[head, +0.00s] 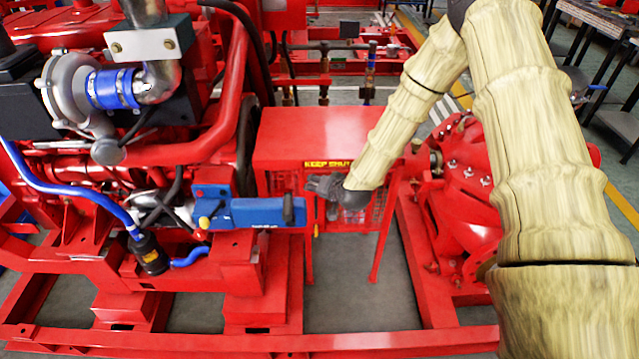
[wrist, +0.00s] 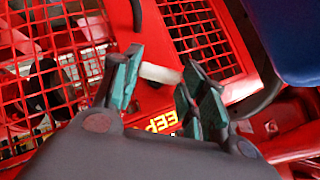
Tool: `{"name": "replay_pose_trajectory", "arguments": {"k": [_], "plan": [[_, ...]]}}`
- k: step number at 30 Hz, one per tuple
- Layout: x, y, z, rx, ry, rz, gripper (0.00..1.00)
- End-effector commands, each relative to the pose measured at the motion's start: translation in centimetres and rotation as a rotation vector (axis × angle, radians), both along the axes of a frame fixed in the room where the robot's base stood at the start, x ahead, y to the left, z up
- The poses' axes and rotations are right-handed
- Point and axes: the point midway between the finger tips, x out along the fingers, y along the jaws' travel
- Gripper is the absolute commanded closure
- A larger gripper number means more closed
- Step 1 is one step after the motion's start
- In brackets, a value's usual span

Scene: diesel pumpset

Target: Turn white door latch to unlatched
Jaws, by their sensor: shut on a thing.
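The white door latch (wrist: 161,73) shows in the wrist view as a short white bar on a red door frame strip between mesh panels. My gripper (wrist: 161,76) has its teal finger pads on both sides of the latch, shut on its two ends. In the head view my gripper (head: 322,187) is at the front of the red guard box (head: 313,135), just below the yellow "KEEP SHUT" label (head: 328,164). The latch is hidden there behind the gripper. The label also shows in the wrist view (wrist: 162,121), below the latch.
The red engine with blue hoses is further left. A red round housing (head: 470,180) is to the right, behind my arm. Red frame rails run along the floor in front.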

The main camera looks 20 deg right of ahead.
Motion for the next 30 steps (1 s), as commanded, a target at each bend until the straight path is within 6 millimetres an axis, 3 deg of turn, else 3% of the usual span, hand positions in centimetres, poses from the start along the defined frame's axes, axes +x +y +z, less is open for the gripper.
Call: {"name": "replay_pose_trajectory", "arguments": {"k": [18, 30], "plan": [[0.08, 0.52, 0.24, -0.307, 0.089, 0.002, 0.81], [0.10, 0.61, 0.13, -0.419, 0.122, 0.000, 0.81]]}}
